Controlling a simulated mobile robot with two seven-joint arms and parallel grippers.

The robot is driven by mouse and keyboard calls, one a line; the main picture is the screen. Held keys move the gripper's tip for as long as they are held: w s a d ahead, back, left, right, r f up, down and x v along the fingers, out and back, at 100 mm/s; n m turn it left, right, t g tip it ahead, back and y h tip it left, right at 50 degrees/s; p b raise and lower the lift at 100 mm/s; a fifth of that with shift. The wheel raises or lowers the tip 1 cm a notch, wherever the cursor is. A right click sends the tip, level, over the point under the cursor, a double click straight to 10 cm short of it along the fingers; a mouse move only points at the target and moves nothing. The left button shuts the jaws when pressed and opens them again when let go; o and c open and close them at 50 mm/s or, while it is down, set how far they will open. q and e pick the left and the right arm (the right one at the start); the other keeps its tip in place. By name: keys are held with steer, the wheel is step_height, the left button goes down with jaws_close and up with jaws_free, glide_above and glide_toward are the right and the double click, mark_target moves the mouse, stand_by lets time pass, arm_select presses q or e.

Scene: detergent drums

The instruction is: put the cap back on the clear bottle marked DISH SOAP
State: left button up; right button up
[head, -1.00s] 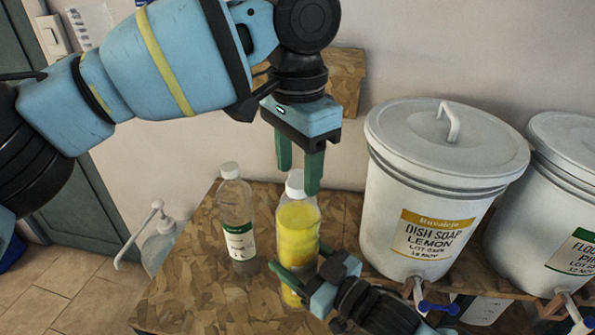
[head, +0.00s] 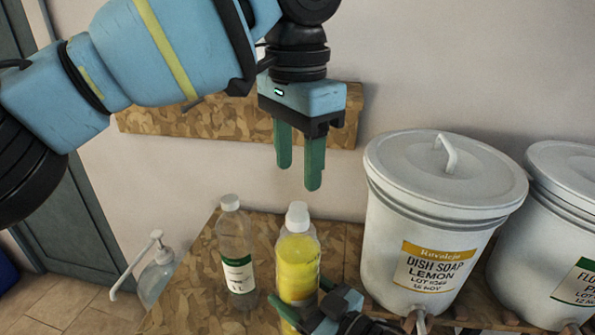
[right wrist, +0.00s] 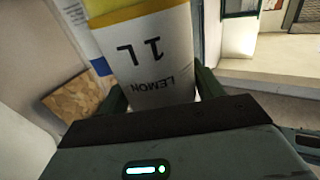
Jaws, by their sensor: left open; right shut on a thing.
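A clear bottle of yellow liquid (head: 298,264) stands upright on the bench, with a white cap (head: 297,216) sitting on its neck. How tightly the cap sits cannot be told. My right gripper (head: 305,308) is shut around the lower part of this bottle; the right wrist view shows its label (right wrist: 155,62) reading LEMON and 1 L. The words DISH SOAP on it are not visible. My left gripper (head: 299,174) is open and empty, its fingertips above the cap and apart from it.
A clear bottle with a white cap and green label (head: 236,255) stands to the left. A white drum marked DISH SOAP LEMON (head: 440,225) and another drum (head: 565,230) stand right. A wooden board (head: 200,122) is on the wall.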

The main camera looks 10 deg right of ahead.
mark_target(298, 214)
arm_select(q)
steer(key=shift+f, duration=0.2)
steer(key=shift+f, duration=3.9)
steer(key=c, duration=1)
steer(key=o, duration=1.1)
steer(key=shift+r, duration=0.1)
step_height(298, 214, up, 12)
steer(key=shift+f, duration=0.1)
